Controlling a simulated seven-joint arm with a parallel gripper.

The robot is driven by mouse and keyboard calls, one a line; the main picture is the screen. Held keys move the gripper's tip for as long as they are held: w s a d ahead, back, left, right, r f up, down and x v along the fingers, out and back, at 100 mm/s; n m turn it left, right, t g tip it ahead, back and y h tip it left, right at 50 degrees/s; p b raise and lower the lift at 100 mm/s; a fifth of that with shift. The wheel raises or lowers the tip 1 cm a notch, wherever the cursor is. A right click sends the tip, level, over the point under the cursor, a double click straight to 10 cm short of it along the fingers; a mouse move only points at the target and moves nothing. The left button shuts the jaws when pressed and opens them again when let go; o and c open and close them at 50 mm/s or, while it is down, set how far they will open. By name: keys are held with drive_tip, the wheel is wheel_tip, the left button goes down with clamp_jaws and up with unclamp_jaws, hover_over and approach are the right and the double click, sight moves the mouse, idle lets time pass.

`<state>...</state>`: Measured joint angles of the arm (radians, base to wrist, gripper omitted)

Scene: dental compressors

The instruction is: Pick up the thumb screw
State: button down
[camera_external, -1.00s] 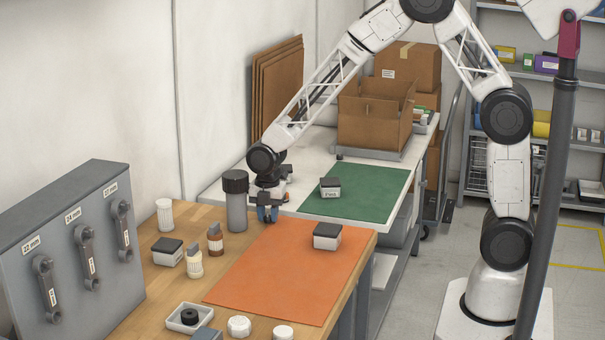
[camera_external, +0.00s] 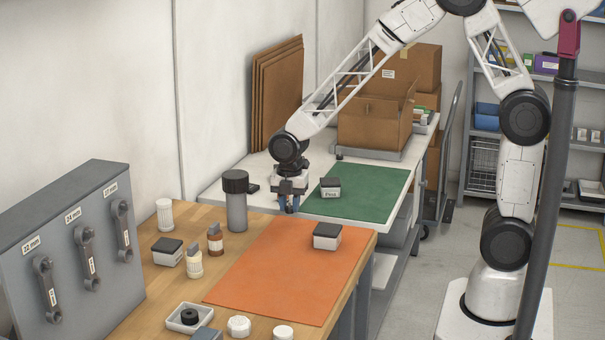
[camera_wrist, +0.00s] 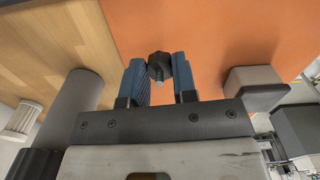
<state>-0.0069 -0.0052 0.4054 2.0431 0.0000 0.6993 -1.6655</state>
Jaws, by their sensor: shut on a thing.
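The thumb screw (camera_wrist: 159,66) is a small dark knob with a lighter grey tip. In the wrist view it sits between the blue fingertips of my gripper (camera_wrist: 160,77), which is shut on it. In the external view my gripper (camera_external: 289,203) is near the far edge of the orange mat (camera_external: 275,275), where the wooden table meets the white one. The screw is too small to make out in the external view.
A grey bottle with a dark lid (camera_external: 236,205) stands close to the left of my gripper. A black-lidded box (camera_external: 330,188) is to the right on the green mat (camera_external: 370,195). Another box (camera_external: 327,237) stands on the orange mat. Most of the orange mat is clear.

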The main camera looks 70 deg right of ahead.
drive_tip(key=s, duration=0.6)
drive_tip(key=s+r, duration=0.1)
drive_tip(key=s, duration=0.2)
drive_tip(key=shift+s, duration=0.2)
idle(0.7)
drive_tip(key=shift+w+d, duration=0.45)
drive_tip(key=w+d, duration=0.6)
drive_tip(key=d, duration=0.5)
drive_tip(key=w+d, duration=0.6)
drive_tip(key=d, duration=0.6)
drive_tip(key=w+d+m, duration=0.1)
drive_tip(key=w+d, duration=0.6)
drive_tip(key=d, duration=0.4)
drive_tip(key=shift+d+f, duration=0.3)
drive_tip(key=shift+f, duration=0.15)
drive_tip(key=shift+f, duration=3.15)
